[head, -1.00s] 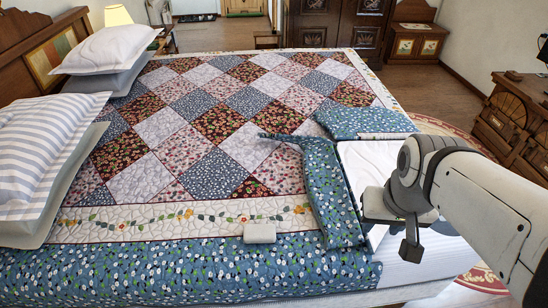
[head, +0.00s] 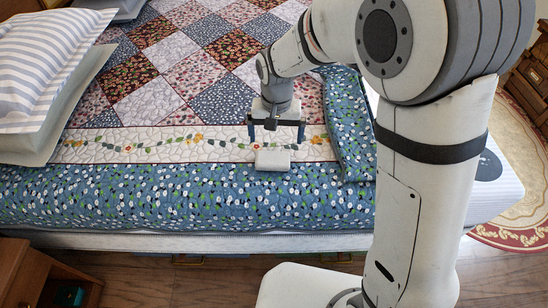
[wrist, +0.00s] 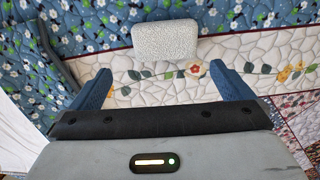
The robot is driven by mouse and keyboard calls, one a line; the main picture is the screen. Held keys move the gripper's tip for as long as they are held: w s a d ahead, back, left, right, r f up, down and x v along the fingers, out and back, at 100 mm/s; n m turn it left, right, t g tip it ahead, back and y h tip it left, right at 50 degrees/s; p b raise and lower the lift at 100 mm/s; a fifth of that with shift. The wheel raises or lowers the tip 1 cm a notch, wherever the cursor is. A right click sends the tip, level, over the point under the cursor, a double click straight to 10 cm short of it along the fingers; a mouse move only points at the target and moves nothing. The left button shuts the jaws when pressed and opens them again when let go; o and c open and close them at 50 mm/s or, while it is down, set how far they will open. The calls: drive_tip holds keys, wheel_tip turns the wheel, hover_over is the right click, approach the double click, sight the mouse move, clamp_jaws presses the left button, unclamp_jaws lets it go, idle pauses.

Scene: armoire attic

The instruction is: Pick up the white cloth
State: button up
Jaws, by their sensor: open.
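The white cloth (head: 272,160) is a small folded rectangular pad. It lies flat on the bed, where the cream floral border meets the blue flowered edge of the quilt. In the wrist view the cloth (wrist: 165,41) is fully visible, ahead of the fingertips and between their lines. My gripper (head: 275,136) points down over the bed, just beyond the cloth in the head view. Its two blue fingers are spread wide with nothing between them; the gripper also shows in the wrist view (wrist: 161,84). I see no contact with the cloth.
The patchwork quilt (head: 180,105) covers the bed, with a folded-back blue flap (head: 348,125) right of the cloth. Striped and grey pillows (head: 45,60) lie at the left. A wooden nightstand (head: 35,275) stands at the lower left. The quilt around the cloth is mostly clear.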

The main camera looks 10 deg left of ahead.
sight(273, 156)
drive_tip(key=f, duration=0.5)
drive_tip(key=a+f+b, duration=0.1)
drive_tip(key=f, duration=0.2)
drive_tip(key=shift+f, duration=0.25)
drive_tip(key=c, duration=0.7)
wheel_tip(273, 156, up, 10)
drive_tip(key=p, duration=0.1)
drive_tip(key=o, duration=0.5)
drive_tip(key=shift+c, duration=0.2)
drive_tip(key=c, duration=0.4)
